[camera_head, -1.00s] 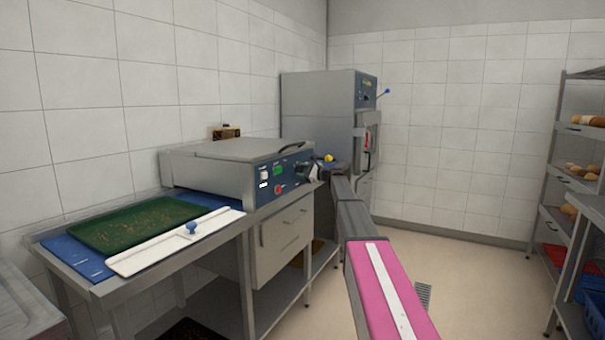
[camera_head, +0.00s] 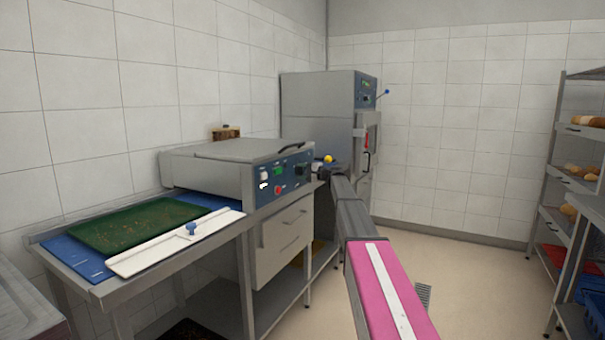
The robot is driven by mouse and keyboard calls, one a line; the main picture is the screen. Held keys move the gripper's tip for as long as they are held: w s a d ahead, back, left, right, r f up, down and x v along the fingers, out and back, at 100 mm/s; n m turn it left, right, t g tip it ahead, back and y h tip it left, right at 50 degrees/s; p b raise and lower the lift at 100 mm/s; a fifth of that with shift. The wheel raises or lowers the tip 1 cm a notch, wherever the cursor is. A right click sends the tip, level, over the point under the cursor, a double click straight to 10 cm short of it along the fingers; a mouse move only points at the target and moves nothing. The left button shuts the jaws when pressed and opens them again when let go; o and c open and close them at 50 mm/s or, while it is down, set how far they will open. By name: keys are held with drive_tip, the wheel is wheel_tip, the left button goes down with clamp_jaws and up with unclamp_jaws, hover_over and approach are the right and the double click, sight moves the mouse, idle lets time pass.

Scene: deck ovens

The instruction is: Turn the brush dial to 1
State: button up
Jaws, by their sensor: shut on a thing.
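The machine's blue control panel (camera_head: 284,175) faces right, with a white switch, a green button and a red button on it. A dark dial (camera_head: 300,170) sits at the panel's right end, small and partly covered by my gripper. My gripper (camera_head: 307,171) is at this dial, shut on it. The fingers are tiny and dark here, and the dial's numbers and pointer cannot be read.
A green board (camera_head: 135,224) and a white bar with a blue knob (camera_head: 165,246) lie on the machine's left table. A tall grey oven (camera_head: 317,110) stands behind my arm. Bread racks (camera_head: 562,180) stand at the right.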

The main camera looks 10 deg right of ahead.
drive_tip(key=n, duration=0.5)
drive_tip(key=shift+s+r+n, duration=0.1)
drive_tip(key=shift+n, duration=0.2)
drive_tip(key=n, duration=0.5)
idle(0.4)
drive_tip(key=o, duration=0.9)
drive_tip(key=shift+r, duration=0.1)
drive_tip(key=v, duration=1)
drive_tip(key=shift+s+d, duration=0.25)
drive_tip(key=shift+d, duration=0.05)
